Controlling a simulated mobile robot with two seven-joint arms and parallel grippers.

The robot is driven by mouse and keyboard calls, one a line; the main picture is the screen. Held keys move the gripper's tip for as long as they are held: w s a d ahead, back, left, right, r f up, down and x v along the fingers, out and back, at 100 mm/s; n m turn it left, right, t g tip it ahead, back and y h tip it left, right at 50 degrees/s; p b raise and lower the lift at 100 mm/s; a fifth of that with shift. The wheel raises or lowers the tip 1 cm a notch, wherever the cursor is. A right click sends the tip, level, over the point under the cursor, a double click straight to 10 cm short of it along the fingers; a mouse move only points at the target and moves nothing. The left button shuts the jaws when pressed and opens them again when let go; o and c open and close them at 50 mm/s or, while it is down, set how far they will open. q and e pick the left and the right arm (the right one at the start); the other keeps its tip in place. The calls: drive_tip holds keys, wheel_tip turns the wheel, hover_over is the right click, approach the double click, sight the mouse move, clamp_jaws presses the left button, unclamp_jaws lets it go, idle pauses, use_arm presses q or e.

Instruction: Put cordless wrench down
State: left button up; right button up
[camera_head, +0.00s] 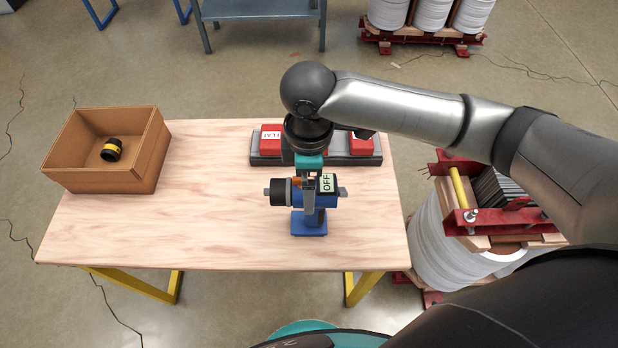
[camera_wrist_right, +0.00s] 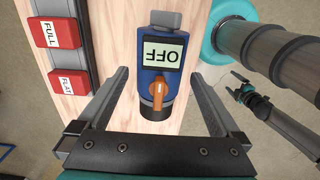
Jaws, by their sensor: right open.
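The cordless wrench (camera_head: 309,222) is a blue tool with a black round part, an OFF display and a blue base. It appears to stand upright on the wooden table near the front right. My right gripper (camera_head: 309,190) is above and around it, partly covering it in the head view. In the right wrist view the wrench (camera_wrist_right: 160,80) shows its OFF display and an orange switch. There the fingers of my right gripper (camera_wrist_right: 158,82) are wide apart with visible gaps on both sides. What seems to be my left gripper (camera_wrist_right: 240,88) is small at the right, its opening unclear.
The table (camera_head: 210,235) is bare left of the wrench. A cardboard box (camera_head: 98,178) holding a black and yellow part stands at the left. Behind the wrench is a grey battery rack (camera_head: 262,158) with red blocks, marked FULL (camera_wrist_right: 48,33) and FLAT (camera_wrist_right: 70,84) in the wrist view.

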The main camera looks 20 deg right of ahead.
wheel_tip(320, 180, up, 12)
drive_tip(key=p, duration=0.3)
idle(0.6)
